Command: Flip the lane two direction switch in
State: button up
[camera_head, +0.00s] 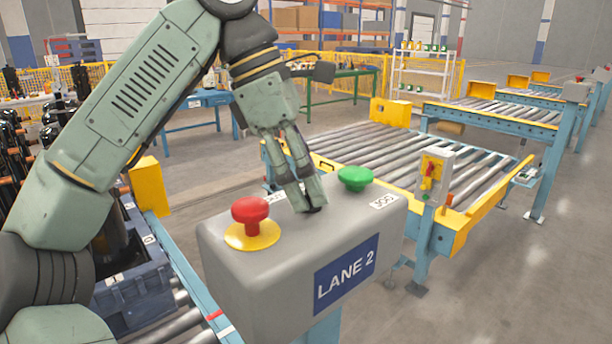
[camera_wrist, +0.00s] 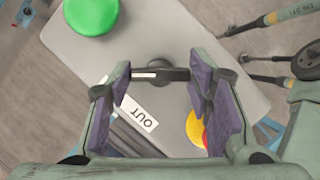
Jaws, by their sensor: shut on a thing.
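The grey LANE 2 control box (camera_head: 235,285) stands close in front of me. My gripper (camera_head: 311,207) points down onto its top, between a red button on a yellow disc (camera_head: 251,214) and a green button (camera_head: 355,178). In the wrist view, the dark direction switch (camera_wrist: 165,74) with a white mark lies between my gripper's fingers (camera_wrist: 158,88), which are shut on it. In the head view the fingers hide most of the switch.
A roller conveyor (camera_head: 400,158) with yellow ends runs behind the box. A small grey box with a red switch (camera_head: 432,173) stands at its near side. A blue crate (camera_head: 135,300) sits on rollers at the left. Open floor lies at the right.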

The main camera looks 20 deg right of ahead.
jog(key=o, duration=1.1)
jog(key=shift+o, duration=0.2)
jog(key=shift+r, duration=0.1)
jog(key=v, duration=0.7)
jog(key=shift+r, duration=0.15)
